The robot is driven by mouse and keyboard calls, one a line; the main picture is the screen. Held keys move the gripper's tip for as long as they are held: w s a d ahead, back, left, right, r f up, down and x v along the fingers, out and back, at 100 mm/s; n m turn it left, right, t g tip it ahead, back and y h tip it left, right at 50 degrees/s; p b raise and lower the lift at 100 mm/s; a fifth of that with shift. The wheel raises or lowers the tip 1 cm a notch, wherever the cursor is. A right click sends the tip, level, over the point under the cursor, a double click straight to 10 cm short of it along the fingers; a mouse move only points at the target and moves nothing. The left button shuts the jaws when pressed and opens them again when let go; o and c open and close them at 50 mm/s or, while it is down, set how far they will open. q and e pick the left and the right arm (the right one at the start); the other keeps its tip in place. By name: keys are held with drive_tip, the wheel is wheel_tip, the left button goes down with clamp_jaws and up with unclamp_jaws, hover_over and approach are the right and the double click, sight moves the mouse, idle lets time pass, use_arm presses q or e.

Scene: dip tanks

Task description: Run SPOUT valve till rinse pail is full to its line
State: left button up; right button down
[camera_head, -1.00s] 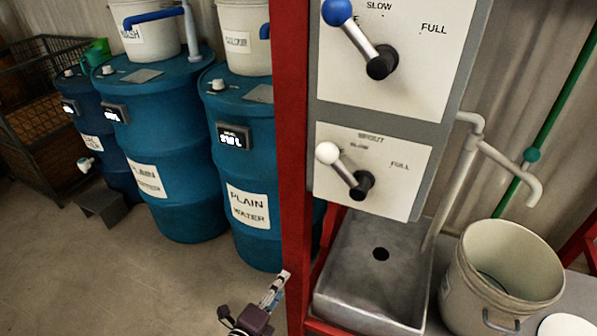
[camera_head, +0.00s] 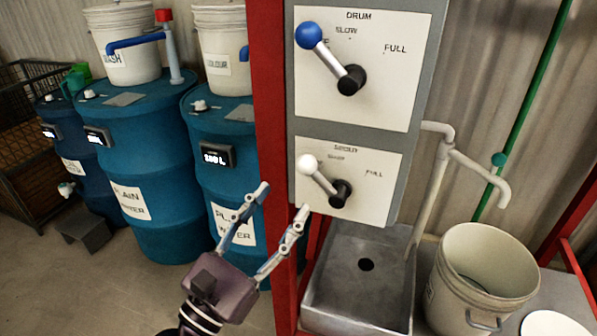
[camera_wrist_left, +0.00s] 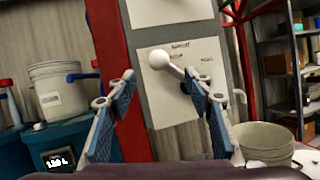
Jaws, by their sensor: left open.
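The SPOUT valve is a white-knobbed lever (camera_head: 321,177) on the lower white panel, its knob pointing up and left from a black hub. My left gripper (camera_head: 283,198) is open and empty, below and left of that knob in the head view. In the left wrist view the gripper (camera_wrist_left: 164,88) has its fingers spread, with the white knob (camera_wrist_left: 158,59) showing between and beyond them. The rinse pail (camera_head: 480,275) is a cream bucket under the grey spout pipe (camera_head: 480,170). Its inside shows partly; the water level and the line cannot be made out. My right gripper is not in view.
A blue-knobbed DRUM lever (camera_head: 331,60) sits on the panel above. A red post (camera_head: 267,90) stands left of the panels. A metal sink (camera_head: 350,290) lies below them, left of the pail. Blue drums (camera_head: 150,170) with buckets on top stand at left.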

sight(302, 173)
use_arm(q)
drive_tip(key=p+x, duration=0.1)
drive_tip(key=x, duration=0.2)
drive_tip(key=p+x, duration=0.1)
drive_tip(key=x, duration=0.2)
drive_tip(key=shift+w+d+r+p, duration=0.15)
drive_tip(key=shift+r+p, duration=0.25)
drive_tip(key=shift+r, duration=0.1)
drive_tip(key=shift+w+d+r, duration=0.1)
drive_tip(key=shift+w+d, duration=0.25)
drive_tip(key=shift+w, duration=0.15)
drive_tip(key=shift+c, duration=0.8)
clamp_jaws()
